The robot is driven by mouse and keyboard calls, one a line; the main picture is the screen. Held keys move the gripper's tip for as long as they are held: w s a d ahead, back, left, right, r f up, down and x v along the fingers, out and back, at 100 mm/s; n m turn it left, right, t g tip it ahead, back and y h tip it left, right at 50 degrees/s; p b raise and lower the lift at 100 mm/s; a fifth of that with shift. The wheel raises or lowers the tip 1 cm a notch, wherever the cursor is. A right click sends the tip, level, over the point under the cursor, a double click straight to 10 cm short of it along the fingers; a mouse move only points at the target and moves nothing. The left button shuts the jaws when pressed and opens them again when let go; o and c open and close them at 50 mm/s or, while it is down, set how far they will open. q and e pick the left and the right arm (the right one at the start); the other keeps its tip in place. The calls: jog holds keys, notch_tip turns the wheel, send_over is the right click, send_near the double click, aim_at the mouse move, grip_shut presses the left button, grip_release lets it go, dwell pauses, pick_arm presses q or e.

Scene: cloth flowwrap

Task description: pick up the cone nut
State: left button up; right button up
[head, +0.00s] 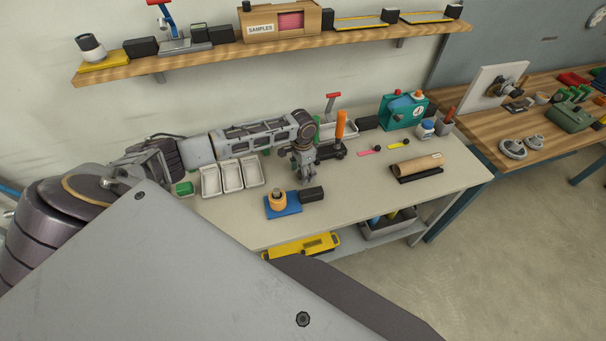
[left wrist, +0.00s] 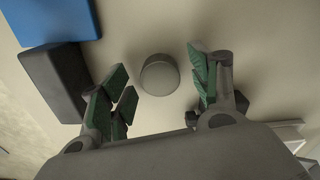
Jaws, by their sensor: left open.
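A round, dull grey piece (left wrist: 159,75), which looks like the cone nut, is between and slightly beyond the two fingers of my left gripper (left wrist: 152,98) in the left wrist view. The green-padded fingers are open, with a gap on both sides of the piece, and do not touch it. In the head view my left gripper (head: 303,177) points down over the table, and I cannot make out the piece there; the gripper likely hides it. My right gripper is not in view.
A black block (head: 311,195) and a blue base (head: 283,209) with an orange part (head: 278,200) are close by in front. White trays (head: 232,178) are to the left. An orange-handled tool (head: 340,127) stands behind. A cardboard roll (head: 418,165) lies right on the table (head: 445,185).

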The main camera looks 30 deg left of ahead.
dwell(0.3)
pick_arm(q)
jog(key=c, duration=1)
jog(key=shift+o, duration=0.2)
jog(key=shift+r, duration=0.2)
notch_tip(320, 180, up, 10)
jog(key=shift+f, duration=0.15)
